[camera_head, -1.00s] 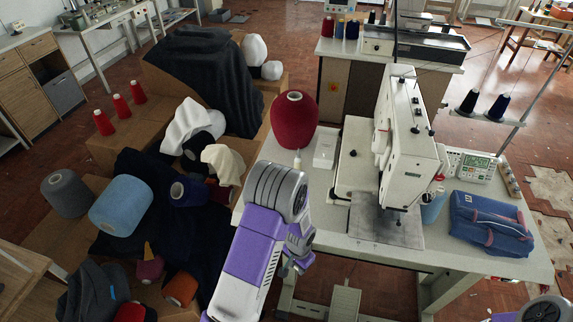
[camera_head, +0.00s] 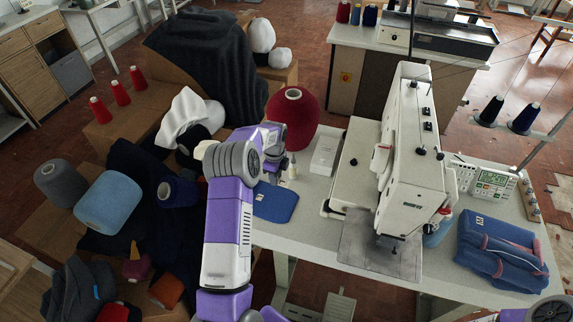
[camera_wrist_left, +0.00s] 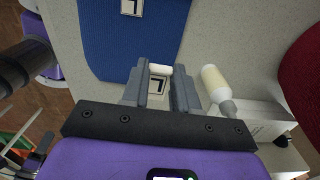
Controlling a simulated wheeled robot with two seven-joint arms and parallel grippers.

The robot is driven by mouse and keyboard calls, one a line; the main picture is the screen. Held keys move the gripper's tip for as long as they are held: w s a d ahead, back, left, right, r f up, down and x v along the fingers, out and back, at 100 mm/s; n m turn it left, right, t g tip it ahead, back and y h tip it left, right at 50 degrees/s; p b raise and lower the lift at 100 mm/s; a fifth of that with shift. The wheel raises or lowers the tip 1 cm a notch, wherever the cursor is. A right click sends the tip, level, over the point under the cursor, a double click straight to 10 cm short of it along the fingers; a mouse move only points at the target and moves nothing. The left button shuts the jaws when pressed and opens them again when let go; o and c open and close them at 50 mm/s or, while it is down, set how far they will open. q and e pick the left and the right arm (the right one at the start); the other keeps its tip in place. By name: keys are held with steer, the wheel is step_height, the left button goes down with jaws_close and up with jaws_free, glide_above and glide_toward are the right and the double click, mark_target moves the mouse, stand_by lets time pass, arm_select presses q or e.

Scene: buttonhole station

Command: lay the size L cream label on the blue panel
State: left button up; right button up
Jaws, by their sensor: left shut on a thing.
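My left gripper (camera_wrist_left: 159,88) is shut on a small cream label (camera_wrist_left: 158,71) with a dark mark, seen between the fingers in the left wrist view. In the head view this gripper (camera_head: 277,175) is partly hidden by my own wrist, at the table's left edge. The blue panel (camera_head: 276,204) lies flat on the table just in front of it. The panel also shows in the left wrist view (camera_wrist_left: 115,42), ahead and left of the fingers, with a small white square bearing a dark L-like mark. My right gripper is not in view.
A small cream-topped bottle (camera_wrist_left: 214,83) stands close right of the fingers. A red thread cone (camera_head: 293,118) and a white box (camera_head: 326,152) stand behind. The sewing machine (camera_head: 407,150) fills the table's middle; a blue bag (camera_head: 500,250) lies at right.

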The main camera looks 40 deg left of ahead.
mark_target(276, 192)
arm_select(q)
steer(key=shift+r, duration=0.1)
steer(key=shift+s+f+b, duration=0.25)
steer(key=shift+f+b, duration=0.2)
steer(key=shift+f, duration=0.1)
steer(key=shift+f+b, duration=1.65)
steer(key=shift+f, duration=1.05)
steer(key=shift+a+f, duration=0.1)
steer(key=shift+a, duration=0.05)
steer(key=o, duration=1.1)
